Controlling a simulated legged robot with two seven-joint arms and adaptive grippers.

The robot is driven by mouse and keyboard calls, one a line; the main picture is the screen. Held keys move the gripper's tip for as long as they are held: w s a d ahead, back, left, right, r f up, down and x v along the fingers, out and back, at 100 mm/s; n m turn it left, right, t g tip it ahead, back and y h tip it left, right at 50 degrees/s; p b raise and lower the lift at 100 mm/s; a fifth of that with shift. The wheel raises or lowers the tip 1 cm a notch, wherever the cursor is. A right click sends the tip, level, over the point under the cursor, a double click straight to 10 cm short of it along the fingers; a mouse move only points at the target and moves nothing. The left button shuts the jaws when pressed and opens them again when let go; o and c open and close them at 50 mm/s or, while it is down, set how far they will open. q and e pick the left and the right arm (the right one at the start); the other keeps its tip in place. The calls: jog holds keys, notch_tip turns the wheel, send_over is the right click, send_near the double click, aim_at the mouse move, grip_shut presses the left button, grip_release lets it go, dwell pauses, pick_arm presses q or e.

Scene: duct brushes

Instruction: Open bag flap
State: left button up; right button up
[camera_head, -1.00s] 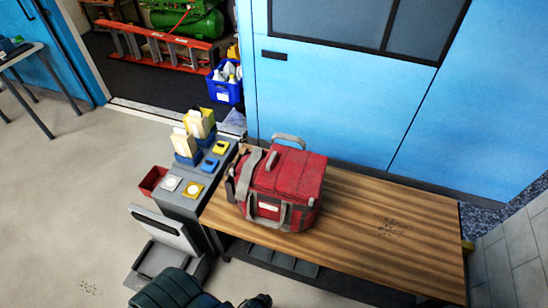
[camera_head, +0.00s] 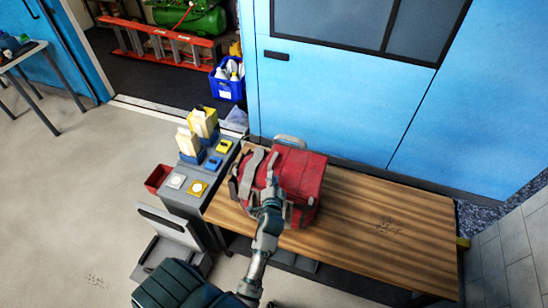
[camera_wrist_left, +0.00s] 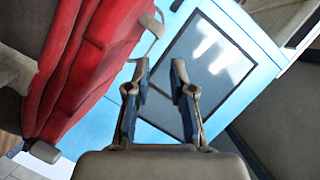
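The red bag (camera_head: 303,172) with grey straps and handles stands upright on the wooden bench, its top flap closed. In the left wrist view the bag (camera_wrist_left: 85,60) fills the upper left, tilted in the picture. My left gripper (camera_head: 271,180) is in front of the bag in the head view and hides part of its front and top edge. In the left wrist view the left gripper (camera_wrist_left: 158,78) has its two fingers apart with nothing between them. The bag lies to the left of the fingers there. My right gripper is in neither view.
The wooden bench (camera_head: 385,225) is clear to the right of the bag. A grey stand (camera_head: 190,195) with yellow and blue items is close on the left, with a red bin (camera_head: 157,178) beside it. A blue wall (camera_head: 340,100) rises behind the bench.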

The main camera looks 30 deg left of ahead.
aim_at(274, 158)
pick_arm(q)
jog(key=x, duration=1.3)
grip_shut()
